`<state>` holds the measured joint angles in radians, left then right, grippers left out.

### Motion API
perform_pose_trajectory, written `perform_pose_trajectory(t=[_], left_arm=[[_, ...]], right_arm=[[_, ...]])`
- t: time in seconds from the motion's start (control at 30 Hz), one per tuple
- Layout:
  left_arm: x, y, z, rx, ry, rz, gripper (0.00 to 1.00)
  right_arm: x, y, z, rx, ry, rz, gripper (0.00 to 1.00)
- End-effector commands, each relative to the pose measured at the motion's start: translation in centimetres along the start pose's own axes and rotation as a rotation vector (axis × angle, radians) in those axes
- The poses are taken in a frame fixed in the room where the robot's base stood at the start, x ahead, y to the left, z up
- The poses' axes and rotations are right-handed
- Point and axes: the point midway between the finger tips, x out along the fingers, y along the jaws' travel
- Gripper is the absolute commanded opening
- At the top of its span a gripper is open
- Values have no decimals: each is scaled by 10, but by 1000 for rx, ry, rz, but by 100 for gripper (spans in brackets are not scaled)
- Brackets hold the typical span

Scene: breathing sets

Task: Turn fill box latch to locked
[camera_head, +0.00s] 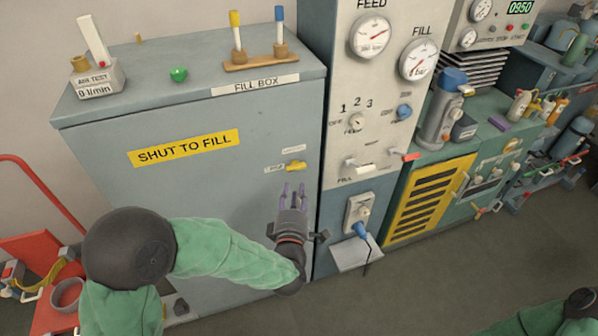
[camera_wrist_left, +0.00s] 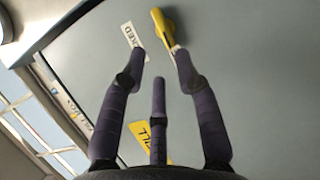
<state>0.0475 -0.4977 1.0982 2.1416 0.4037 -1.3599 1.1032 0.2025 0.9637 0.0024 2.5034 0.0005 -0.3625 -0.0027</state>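The fill box (camera_head: 225,140) is a large grey cabinet with its front panel facing me. Its small yellow latch (camera_head: 296,166) sits near the right edge of the front, with small white labels above and to its left. In the left wrist view the latch (camera_wrist_left: 163,27) is a yellow lever beside a white label (camera_wrist_left: 132,36) ending in "KED". I cannot tell which setting it is in. My left gripper (camera_head: 291,188) is just below the latch, fingers up. Its fingers (camera_wrist_left: 158,58) are spread, empty and seemingly apart from the latch. My right gripper is not in view.
A yellow "SHUT TO FILL" label (camera_head: 184,148) is on the cabinet front. A white gauge panel (camera_head: 370,95) stands close to the right of the latch, with a socket and blue plug (camera_head: 360,230) below. A red frame (camera_head: 40,245) stands at left.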

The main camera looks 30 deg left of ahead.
Motion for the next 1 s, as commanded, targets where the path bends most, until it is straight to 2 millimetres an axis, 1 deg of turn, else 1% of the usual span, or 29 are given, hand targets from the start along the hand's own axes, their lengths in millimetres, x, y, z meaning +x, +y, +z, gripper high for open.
perform_pose_trajectory(t=[0.03,0.2,0.4,0.5,0.6,0.9,0.93,0.97,1.0], left_arm=[[9,-2,-1,0,3,1,32],[40,-3,-1,1,2,0,32],[69,-2,0,1,0,0,32],[78,-1,0,1,1,-1,32],[83,-1,0,2,0,-1,32],[85,0,0,2,-1,-1,32],[85,0,0,2,-1,-1,26],[85,0,0,2,-1,-1,18],[85,0,0,2,-1,-1,7]], right_arm=[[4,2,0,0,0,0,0],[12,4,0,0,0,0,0],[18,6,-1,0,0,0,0],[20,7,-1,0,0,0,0],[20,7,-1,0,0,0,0],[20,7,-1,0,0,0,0],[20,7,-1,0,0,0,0],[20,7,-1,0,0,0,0],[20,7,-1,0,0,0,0]])
